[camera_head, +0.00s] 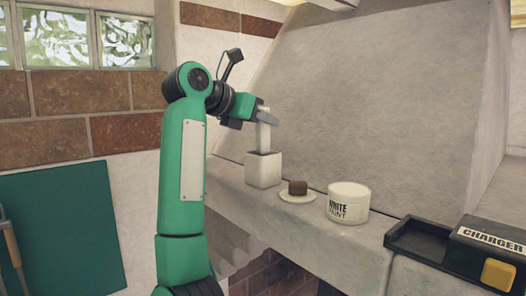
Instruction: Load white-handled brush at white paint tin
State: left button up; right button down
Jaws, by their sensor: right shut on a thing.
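The white-handled brush (263,138) stands upright, with its lower end hidden in or behind the rim of a square white pot (263,170) on the stone ledge. My right gripper (267,116) is shut on the upper part of its white handle. The bristles are not visible. The white paint tin (348,204), a round pale tub with a "WHITE PAINT" label, stands on the ledge to the right of the pot, apart from the brush. My left gripper is not in view.
A small white saucer (285,194) bearing a brown block (298,187) sits between pot and tin. A black tray (418,241) and a charger (492,250) with a yellow button are at the right. The sloped plaster wall (390,100) rises behind the ledge.

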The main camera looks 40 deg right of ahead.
jog(key=shift+r, duration=0.15)
jog(key=shift+r+p, duration=3.05)
jog(key=shift+r, duration=1.1)
jog(key=shift+f, duration=0.1)
